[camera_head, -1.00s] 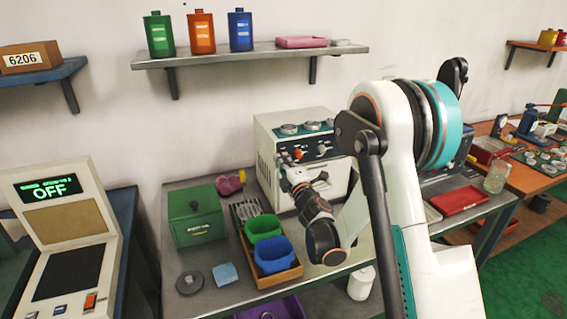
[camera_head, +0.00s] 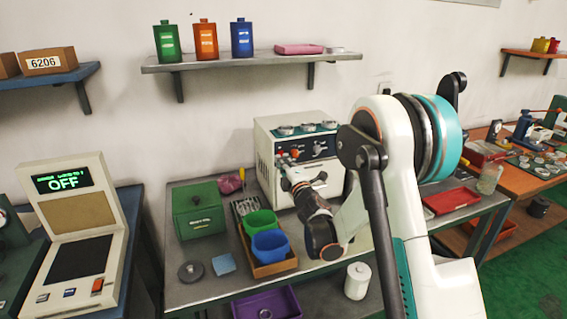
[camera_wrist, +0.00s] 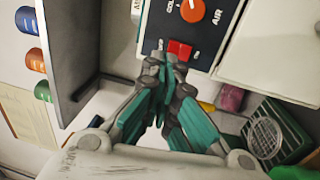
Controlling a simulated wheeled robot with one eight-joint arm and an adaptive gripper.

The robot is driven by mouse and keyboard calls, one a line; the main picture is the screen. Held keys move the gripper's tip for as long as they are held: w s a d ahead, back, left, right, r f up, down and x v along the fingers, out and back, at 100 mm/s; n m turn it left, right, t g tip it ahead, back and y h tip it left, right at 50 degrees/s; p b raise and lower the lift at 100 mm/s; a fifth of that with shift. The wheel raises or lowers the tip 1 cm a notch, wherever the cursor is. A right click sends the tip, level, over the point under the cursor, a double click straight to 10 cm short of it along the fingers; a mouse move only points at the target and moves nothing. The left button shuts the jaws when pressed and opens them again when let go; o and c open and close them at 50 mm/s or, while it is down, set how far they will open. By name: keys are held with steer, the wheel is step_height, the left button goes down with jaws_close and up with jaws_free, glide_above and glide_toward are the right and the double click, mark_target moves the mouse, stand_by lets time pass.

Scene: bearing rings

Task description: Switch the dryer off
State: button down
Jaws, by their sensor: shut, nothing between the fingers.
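The dryer (camera_head: 271,141) is a cream box with a dark control panel at the back of the grey bench. The wrist view shows part of its panel (camera_wrist: 207,38) with an orange AIR knob (camera_wrist: 193,10) and a red rocker switch (camera_wrist: 180,49). My gripper (camera_wrist: 166,62) is shut and empty, its fingertips right at the red switch; I cannot tell whether they touch it. In the head view my gripper (camera_head: 289,170) is small, in front of the panel, and hides its lower part. Which way the switch is tipped is unclear.
A green box (camera_head: 198,212), a wooden tray (camera_head: 276,268) with green and blue cups, and a blue sponge (camera_head: 223,264) are on the bench. A purple tray (camera_head: 243,305) and white bottle (camera_head: 357,281) are lower. A separate console (camera_head: 88,204) at left displays OFF.

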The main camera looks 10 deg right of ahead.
steer(key=s+d+r+p, duration=0.1)
steer(key=s+p, duration=0.1)
steer(key=s, duration=0.7)
steer(key=shift+s+d, duration=0.15)
steer(key=shift+s, duration=0.1)
steer(key=shift+r, duration=0.1)
steer(key=s+d+r+m+g+h, duration=0.55)
steer(key=s+r+m, duration=0.35)
steer(key=s+m, duration=0.25)
steer(key=s+a+f+m+g+y, duration=0.1)
steer(key=s+f+m+g, duration=0.1)
steer(key=s, duration=0.6)
steer(key=s+a+f+m+g+y, duration=0.1)
steer(key=s+a+f+m+g, duration=0.1)
steer(key=s, duration=0.7)
steer(key=s+a+f+m+g+y, duration=0.1)
steer(key=s+m, duration=0.3)
steer(key=s, duration=0.5)
steer(key=shift+s+a+f+g, duration=0.2)
steer(key=shift+a+f+g, duration=0.45)
steer(key=shift+f+g, duration=0.15)
steer(key=shift+r, duration=0.1)
